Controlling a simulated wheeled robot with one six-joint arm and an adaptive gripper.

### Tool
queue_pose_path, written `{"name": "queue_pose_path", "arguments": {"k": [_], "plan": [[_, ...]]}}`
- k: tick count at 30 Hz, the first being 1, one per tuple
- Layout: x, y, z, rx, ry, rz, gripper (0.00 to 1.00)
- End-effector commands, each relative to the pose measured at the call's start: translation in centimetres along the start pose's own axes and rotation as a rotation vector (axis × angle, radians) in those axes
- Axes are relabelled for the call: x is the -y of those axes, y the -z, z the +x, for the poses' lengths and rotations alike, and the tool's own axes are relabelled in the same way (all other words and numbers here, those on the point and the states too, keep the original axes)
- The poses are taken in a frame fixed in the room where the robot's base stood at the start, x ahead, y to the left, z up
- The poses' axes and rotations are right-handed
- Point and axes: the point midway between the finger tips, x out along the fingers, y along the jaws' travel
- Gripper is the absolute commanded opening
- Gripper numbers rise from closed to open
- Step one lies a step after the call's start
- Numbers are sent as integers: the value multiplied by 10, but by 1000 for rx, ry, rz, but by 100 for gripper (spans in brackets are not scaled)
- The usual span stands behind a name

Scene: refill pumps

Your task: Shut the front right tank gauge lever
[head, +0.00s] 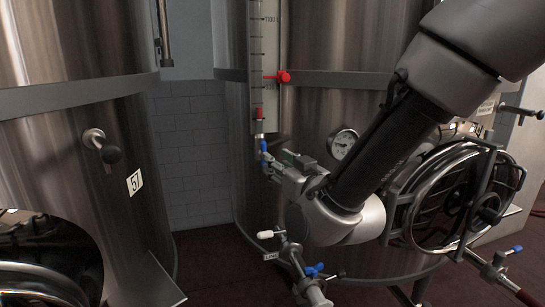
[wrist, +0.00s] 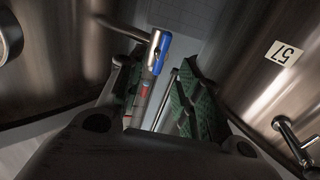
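The right tank (head: 325,110) carries an upright level gauge (head: 257,60) with a red marker (head: 283,77). A small blue gauge lever (head: 264,147) sits at the gauge's lower end and looks roughly upright. In the wrist view the blue lever (wrist: 165,44) shows beyond and between the fingers, at the end of a thin metal pipe. My gripper (head: 275,163) is right at the lever's lower right in the head view. In the wrist view my gripper (wrist: 152,75) has its green-padded fingers apart, one on each side of the lever. I cannot tell whether either finger touches it.
A left tank labelled 57 (head: 135,182) has a sampling knob (head: 110,153). Below my gripper are a white-handled valve (head: 265,234) and a blue-handled valve (head: 314,270). A tiled wall (head: 187,150) shows between the tanks.

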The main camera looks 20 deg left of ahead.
Motion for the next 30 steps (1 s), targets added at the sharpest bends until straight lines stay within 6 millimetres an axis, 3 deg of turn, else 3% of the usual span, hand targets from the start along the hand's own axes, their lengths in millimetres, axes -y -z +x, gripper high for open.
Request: {"name": "queue_pose_path", "arguments": {"k": [9,21,27,30], "plan": [[0,0,51,0,0,1,35],[0,0,61,2,2,0,35],[0,0,61,2,2,0,0],[0,0,61,2,2,1,0]]}}
